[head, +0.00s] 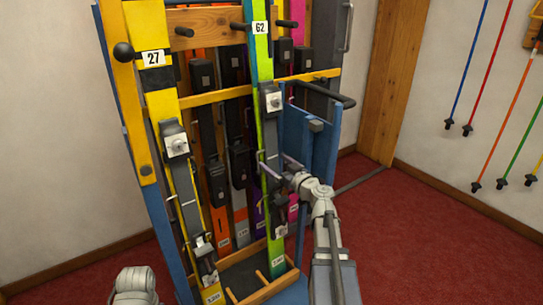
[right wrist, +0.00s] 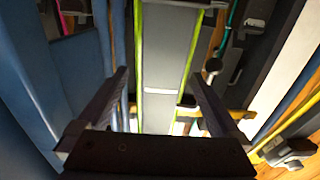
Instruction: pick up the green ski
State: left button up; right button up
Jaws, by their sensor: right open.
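The green ski (head: 264,62) stands upright in the rack, with a "62" label near its top and a grey binding on its face. My right gripper (head: 277,165) is open at the ski's middle, below the upper binding piece, with a finger toward each side. In the right wrist view the gripper (right wrist: 156,76) is open, and the ski's green edge (right wrist: 138,50) and grey plate lie between the fingers. I cannot tell whether the fingers touch it. My left gripper is not in view.
A yellow ski (head: 158,88) labelled "27" stands at the left of the rack. Darker skis stand behind. A yellow crossbar (head: 215,96) spans the rack, and a black-ended peg (head: 335,98) juts out on the right. The red floor (head: 430,235) on the right is clear.

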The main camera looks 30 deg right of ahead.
jog(key=w, duration=0.5)
jog(key=shift+a+r, duration=0.1)
jog(key=shift+a, duration=0.2)
grip_shut()
dwell(0.5)
